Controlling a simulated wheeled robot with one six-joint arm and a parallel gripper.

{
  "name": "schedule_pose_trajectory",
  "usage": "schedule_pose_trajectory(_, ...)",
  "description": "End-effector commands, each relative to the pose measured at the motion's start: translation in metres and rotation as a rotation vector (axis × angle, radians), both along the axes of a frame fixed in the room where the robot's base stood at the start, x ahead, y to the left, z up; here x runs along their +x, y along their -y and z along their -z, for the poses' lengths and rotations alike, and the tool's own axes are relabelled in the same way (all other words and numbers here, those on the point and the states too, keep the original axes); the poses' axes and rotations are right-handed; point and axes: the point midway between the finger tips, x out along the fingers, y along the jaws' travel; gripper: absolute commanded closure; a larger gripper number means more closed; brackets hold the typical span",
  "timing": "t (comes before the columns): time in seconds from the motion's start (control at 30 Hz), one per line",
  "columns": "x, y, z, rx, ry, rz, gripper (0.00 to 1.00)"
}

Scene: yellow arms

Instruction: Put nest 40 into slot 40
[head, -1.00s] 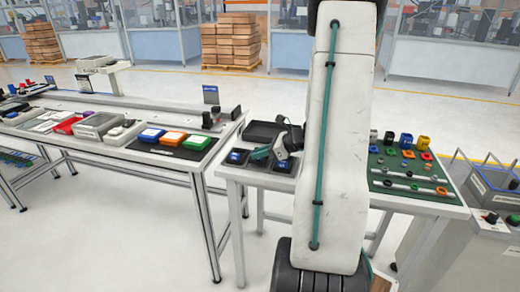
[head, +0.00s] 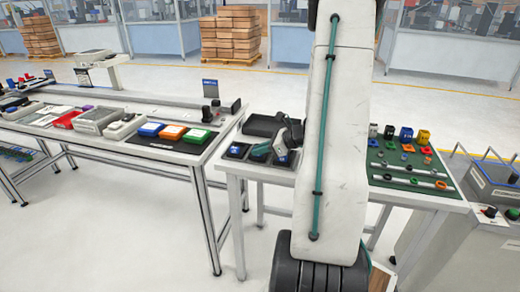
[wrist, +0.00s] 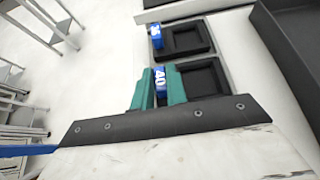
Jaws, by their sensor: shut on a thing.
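Nest 40 (wrist: 205,82) is a black square tray with a blue tab marked 40. My gripper (wrist: 160,82), with teal fingers, is shut on that blue tab in the wrist view. In the head view my gripper (head: 266,147) is over the row of black trays at the left part of the near table, partly hidden by my arm. The floor of slot 40 is hidden, and I cannot tell whether the nest touches it.
Another black nest (wrist: 187,40) with a blue numbered tab sits beside nest 40. A dark bin (wrist: 290,48) stands to the right in the wrist view. A green mat (head: 400,165) with small coloured parts lies on the table's right side.

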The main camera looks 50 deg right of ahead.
Motion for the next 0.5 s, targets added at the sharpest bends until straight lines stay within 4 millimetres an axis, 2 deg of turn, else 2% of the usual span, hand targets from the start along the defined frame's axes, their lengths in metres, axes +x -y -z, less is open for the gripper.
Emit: schedule_pose_trajectory(0.5, -0.0008, -0.001, 0.0105, 0.003, -0.005, 0.0, 1.0)
